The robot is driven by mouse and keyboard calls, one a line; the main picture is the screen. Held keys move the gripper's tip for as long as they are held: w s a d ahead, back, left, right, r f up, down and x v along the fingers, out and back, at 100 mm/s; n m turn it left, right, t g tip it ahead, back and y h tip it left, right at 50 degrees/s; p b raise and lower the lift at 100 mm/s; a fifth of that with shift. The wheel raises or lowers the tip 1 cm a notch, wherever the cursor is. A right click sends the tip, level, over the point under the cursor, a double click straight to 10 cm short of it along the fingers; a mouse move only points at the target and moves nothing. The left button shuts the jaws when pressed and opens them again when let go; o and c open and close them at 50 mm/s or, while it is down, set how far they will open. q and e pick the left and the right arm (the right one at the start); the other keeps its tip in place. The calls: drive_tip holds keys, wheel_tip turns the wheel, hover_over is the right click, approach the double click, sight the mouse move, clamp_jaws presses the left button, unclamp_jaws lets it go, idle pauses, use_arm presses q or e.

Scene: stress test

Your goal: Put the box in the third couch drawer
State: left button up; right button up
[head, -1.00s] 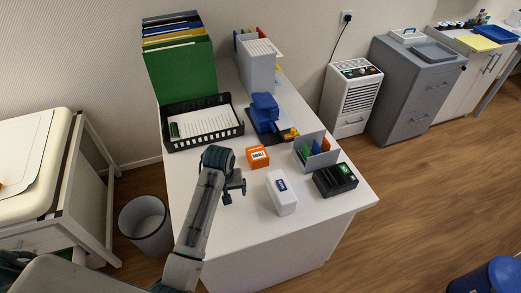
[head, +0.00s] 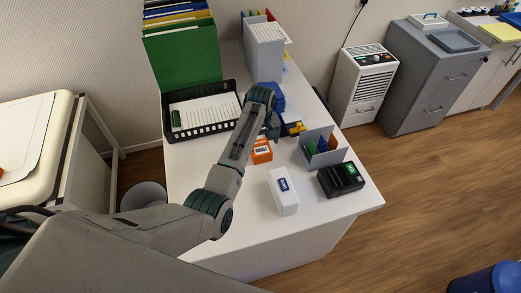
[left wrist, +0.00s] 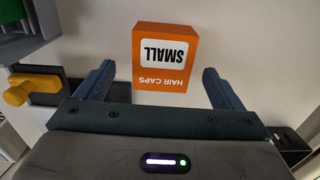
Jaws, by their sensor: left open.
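A small orange box (head: 262,151) with a white label stands on the white desk (head: 240,185). In the head view my left gripper (head: 268,131) hangs just beyond the box, partly hidden by my arm. The cream couch (head: 35,135) is at the left; my arm hides its lower part, and no drawer front shows clearly. My right gripper is not visible.
A white box (head: 284,193), a black device (head: 341,179) and a grey divided holder (head: 322,150) stand right of the orange box. A black tray (head: 203,113) stands at left. A bin (head: 143,195) is between couch and desk.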

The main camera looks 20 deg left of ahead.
sight(260, 147)
use_arm(q)
drive_tip(key=shift+f, duration=0.4)
drive_tip(key=f, duration=0.1)
drive_tip(key=f+p, duration=0.1)
drive_tip(key=f, duration=0.1)
drive_tip(key=shift+s+f+p, duration=0.2)
drive_tip(key=shift+f+p, duration=0.05)
drive_tip(key=shift+p, duration=0.05)
drive_tip(key=shift+a+f, duration=0.1)
drive_tip(key=shift+f, duration=0.35)
drive_tip(key=c, duration=1.1)
